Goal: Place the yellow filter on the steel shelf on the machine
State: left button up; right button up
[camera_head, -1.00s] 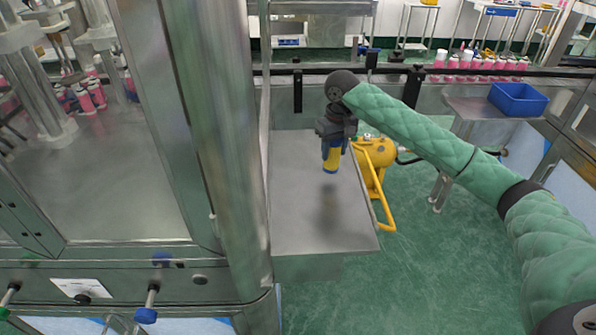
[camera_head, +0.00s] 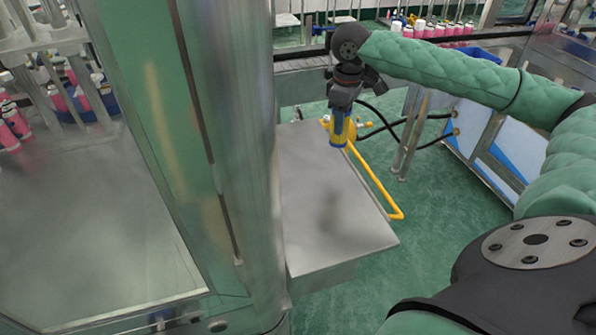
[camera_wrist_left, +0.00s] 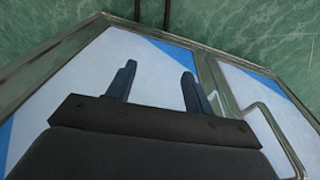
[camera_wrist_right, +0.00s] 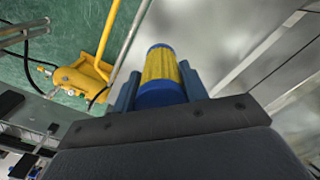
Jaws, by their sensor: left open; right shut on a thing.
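The yellow filter (camera_head: 349,130) has a yellow middle and blue ends. My right gripper (camera_head: 343,108) is shut on it and points down, with the filter hanging above the far part of the steel shelf (camera_head: 325,200). A soft shadow lies on the shelf below and nearer. In the right wrist view the filter (camera_wrist_right: 161,75) sits between the two fingers, with the grey shelf (camera_wrist_right: 215,35) behind it. My left gripper (camera_wrist_left: 157,85) is open and empty in the left wrist view, and is not seen in the head view.
The machine's steel post (camera_head: 235,150) stands along the shelf's left side. A yellow cart (camera_head: 375,180) is beside the shelf's right edge. Pink bottles (camera_head: 450,30) line the conveyor at the back. The shelf top is bare.

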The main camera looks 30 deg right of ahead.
jog(key=shift+w, duration=0.15)
jog(key=shift+w+a+f+p, duration=0.2)
jog(key=shift+w+f+p, duration=0.1)
jog(key=shift+w, duration=0.15)
jog(key=shift+w+a+f+p, duration=0.2)
jog(key=shift+w+f, duration=0.05)
jog(key=shift+w, duration=0.2)
pick_arm(q)
jog(key=s+a+f+p, duration=0.1)
jog(key=s+f+p, duration=0.1)
jog(key=f, duration=0.6)
jog(key=s+a+f+p, duration=0.2)
jog(key=f, duration=0.6)
jog(key=shift+f, duration=0.4)
pick_arm(e)
jog(key=shift+w+a+f, duration=0.4)
jog(key=shift+w+f, duration=1.05)
jog(key=shift+f, duration=0.2)
jog(key=shift+w+a+f, duration=0.45)
jog(key=shift+w+f, duration=1.05)
jog(key=shift+f, duration=0.1)
jog(key=shift+w+a+f, duration=0.4)
jog(key=shift+w+f, duration=1.05)
jog(key=shift+f, duration=0.2)
pick_arm(q)
jog(key=shift+a+p, duration=0.1)
jog(key=shift+p, duration=0.2)
